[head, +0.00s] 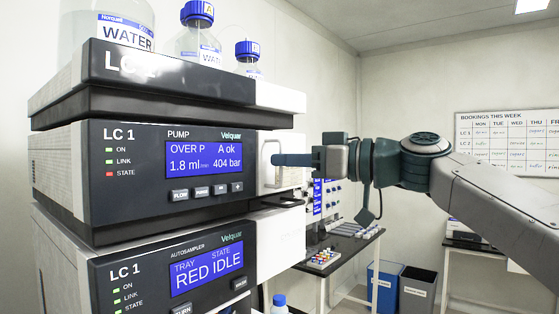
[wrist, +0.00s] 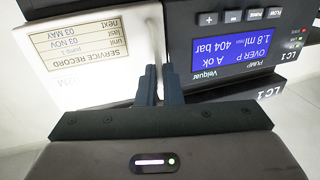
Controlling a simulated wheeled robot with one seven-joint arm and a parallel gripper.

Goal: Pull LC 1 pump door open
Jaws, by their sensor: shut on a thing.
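The LC 1 pump (head: 170,165) is the middle unit of the stack in the head view, with a blue display reading OVER P, 1.8 ml/min and 404 bar. Its pale door (head: 288,178) is at the right end of the front. A thin upright handle (head: 265,166) stands on it. My gripper (head: 275,159) reaches in from the right and is shut on the handle. In the wrist view the door (wrist: 95,78) carries a service record label, and the fingers (wrist: 160,85) close around the handle, partly hiding it. I cannot tell whether the door is ajar.
The autosampler (head: 180,270) is below the pump, showing RED IDLE. Bottles of water (head: 198,45) stand on top of the stack. A bench with a vial rack (head: 323,258) and two bins (head: 400,285) are behind my arm. A bottle with a blue cap (head: 279,300) is low in front.

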